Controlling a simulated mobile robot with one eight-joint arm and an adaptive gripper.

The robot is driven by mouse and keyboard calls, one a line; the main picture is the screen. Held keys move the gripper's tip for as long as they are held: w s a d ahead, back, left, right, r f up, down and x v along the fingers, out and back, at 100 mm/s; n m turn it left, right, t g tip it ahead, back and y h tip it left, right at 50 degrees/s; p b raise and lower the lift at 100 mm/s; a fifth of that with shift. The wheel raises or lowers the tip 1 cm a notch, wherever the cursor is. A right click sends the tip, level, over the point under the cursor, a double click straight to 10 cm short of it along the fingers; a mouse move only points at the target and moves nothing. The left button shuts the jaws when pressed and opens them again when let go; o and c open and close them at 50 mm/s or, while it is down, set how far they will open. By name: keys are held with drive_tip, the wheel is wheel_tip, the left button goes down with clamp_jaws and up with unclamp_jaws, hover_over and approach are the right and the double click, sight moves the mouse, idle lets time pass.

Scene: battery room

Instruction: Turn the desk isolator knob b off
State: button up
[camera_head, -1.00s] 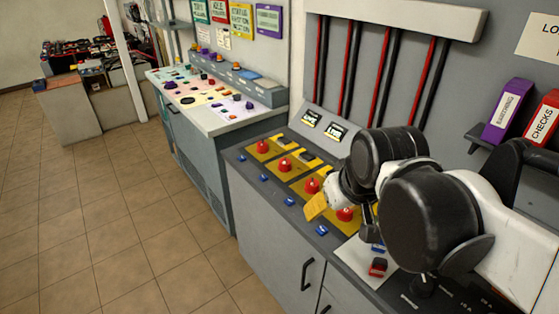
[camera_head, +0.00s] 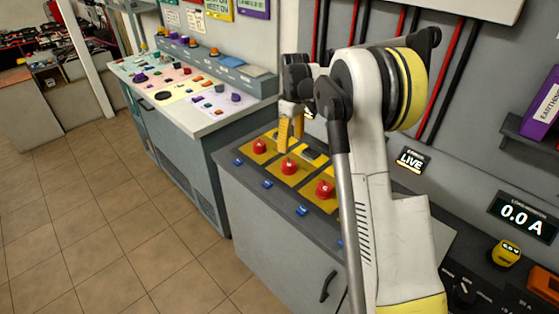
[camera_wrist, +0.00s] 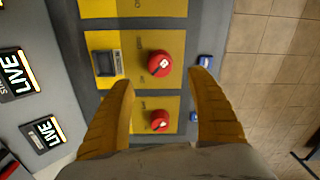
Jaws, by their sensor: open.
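A row of red knobs on yellow plates lies on the grey desk. I take knob b to be the second from the far end (camera_head: 289,166); its letter is too small to read surely. In the wrist view it appears to be the larger red knob (camera_wrist: 160,63), beyond the fingertips. Another red knob (camera_wrist: 159,121), apparently the far-end one (camera_head: 260,146), shows between the fingers. My gripper (camera_head: 289,135) has yellow fingers and hangs over the far part of the row. In the wrist view my gripper (camera_wrist: 163,85) is open and empty, touching no knob that I can see.
Another red knob (camera_head: 325,190) is nearer on the row. Blue tags (camera_head: 268,184) line the desk's front edge. LIVE displays (camera_wrist: 45,133) stand at the back. A coloured control console (camera_head: 190,90) is beyond the desk. The tiled floor (camera_head: 90,220) at left is clear.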

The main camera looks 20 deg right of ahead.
sight(290, 163)
wheel_tip(290, 163, down, 11)
drive_tip(key=b, duration=0.3)
drive_tip(key=shift+b, duration=0.4)
drive_tip(key=shift+c, duration=0.5)
drive_tip(key=c, duration=1.1)
